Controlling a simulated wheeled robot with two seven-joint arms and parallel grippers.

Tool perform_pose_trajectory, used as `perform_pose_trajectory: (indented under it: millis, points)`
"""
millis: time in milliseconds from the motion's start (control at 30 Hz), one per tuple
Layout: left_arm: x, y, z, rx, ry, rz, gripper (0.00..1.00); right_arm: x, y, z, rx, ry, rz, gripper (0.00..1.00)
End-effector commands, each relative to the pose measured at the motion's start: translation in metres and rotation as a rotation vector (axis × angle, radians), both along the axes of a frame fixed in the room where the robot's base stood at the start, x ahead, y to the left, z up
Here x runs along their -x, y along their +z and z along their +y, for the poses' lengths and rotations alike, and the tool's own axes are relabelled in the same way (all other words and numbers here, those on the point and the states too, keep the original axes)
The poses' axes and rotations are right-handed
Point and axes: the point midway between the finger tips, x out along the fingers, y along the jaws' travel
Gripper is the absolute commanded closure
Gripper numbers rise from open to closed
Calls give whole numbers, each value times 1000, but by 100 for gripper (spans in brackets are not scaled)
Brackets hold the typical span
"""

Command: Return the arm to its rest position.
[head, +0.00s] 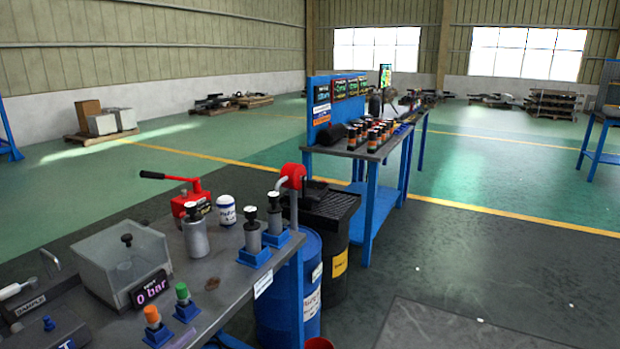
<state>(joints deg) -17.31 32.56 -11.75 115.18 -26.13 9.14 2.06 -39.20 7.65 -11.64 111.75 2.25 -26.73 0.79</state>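Neither of my arms nor grippers shows in the head view, so I cannot tell their pose or whether they hold anything. The near workbench (235,290) fills the lower left. On it stand a clear box (120,262) with a black knob, a "0 bar" display (150,289), a red device with a lever (190,200), a grey metal cylinder (195,237) and a white jar (227,209). Two more cylinders stand upright in blue holders, the nearer one (253,238) and the farther one (275,220). An orange-capped item (152,316) and a green-capped item (182,294) sit near the front edge.
A blue drum (275,290) and a black bin (335,250) stand against the bench's right end. Behind them is a blue-legged table (360,150) with several small cylinders. Green floor (490,180) is open at right. Crates on a pallet (100,122) stand far left.

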Motion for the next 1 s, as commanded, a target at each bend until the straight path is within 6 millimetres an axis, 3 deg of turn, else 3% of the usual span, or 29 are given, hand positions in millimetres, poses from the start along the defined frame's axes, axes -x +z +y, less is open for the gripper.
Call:
perform_pose_trajectory:
  millis: [33, 200, 300, 400, 500, 600, 1000]
  points:
    - [8, -42, 7, 99, 91, 140, 30, 1, -6, 2, -1, 2, 3, 69]
    - [56, -161, 13, 330, 326, 564, 30, 2, -12, 4, -2, 6, 8, 69]
    - [95, -215, 5, 429, 421, 776, 30, 1, -13, 5, -3, 7, 3, 69]
    - [131, -251, -7, 501, 484, 942, 30, -1, -13, 5, -4, 6, -2, 69]
    - [157, -273, -17, 544, 522, 1051, 30, -1, -13, 5, -4, 7, -4, 69]
    - [170, -282, -23, 565, 538, 1104, 30, -1, -14, 5, -4, 7, -3, 69]
    - [173, -284, -24, 568, 541, 1116, 30, -1, -15, 4, -3, 6, 0, 69]
